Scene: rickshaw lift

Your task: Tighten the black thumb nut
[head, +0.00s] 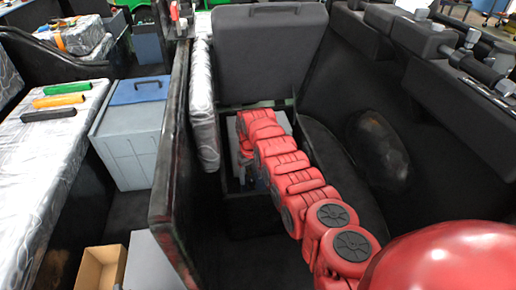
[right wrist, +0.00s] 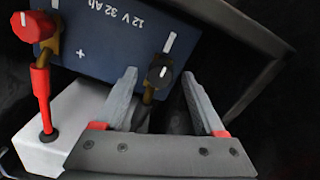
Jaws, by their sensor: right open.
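The black thumb nut (right wrist: 159,77) shows in the right wrist view, with a pale mark on its top. It sits on a brass-coloured terminal of a blue battery (right wrist: 110,35) marked "12 V 32 Ah". My right gripper (right wrist: 159,75) is open, with one grey finger on each side of the nut; I cannot tell whether either touches it. In the head view my red right arm reaches down into the open battery compartment, and the gripper (head: 245,175) is mostly hidden there. The nut is not discernible in the head view. My left gripper is not in view.
A red thumb nut (right wrist: 30,27) with a red cable stands on the other terminal, left in the right wrist view. A white block (right wrist: 70,125) lies below it. Dark compartment walls (head: 255,215) surround my gripper closely. A raised black seat lid (head: 268,55) stands behind.

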